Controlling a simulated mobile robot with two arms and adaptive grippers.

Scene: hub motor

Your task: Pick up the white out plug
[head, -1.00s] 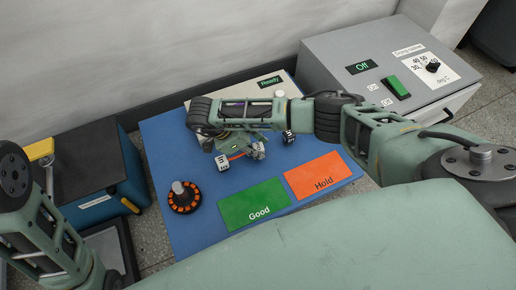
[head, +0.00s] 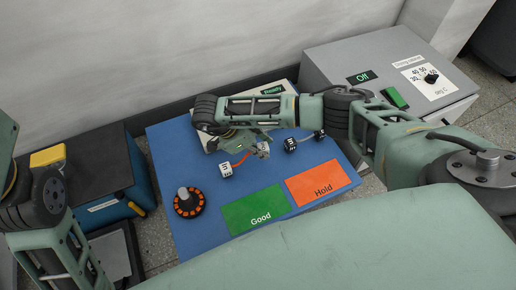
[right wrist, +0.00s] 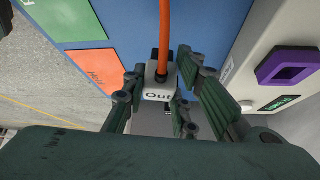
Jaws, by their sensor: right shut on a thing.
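The white plug marked "Out" (right wrist: 157,92) shows in the right wrist view, with an orange cable running up from it. My right gripper (right wrist: 160,98) is shut on it, with fingers on both sides. In the head view my right gripper (head: 259,149) is over the blue mat, and its arm hides part of the area. Another white plug (head: 225,171) lies to its left, with an orange cable leading toward the gripper.
The blue mat (head: 185,235) bears a motor with an orange-and-black ring (head: 188,202), a green Good card (head: 253,210) and an orange Hold card (head: 322,183). A light tester (head: 280,89) reads Ready at the back. A grey drying cabinet (head: 330,50) stands right, a blue-black box (head: 95,175) left.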

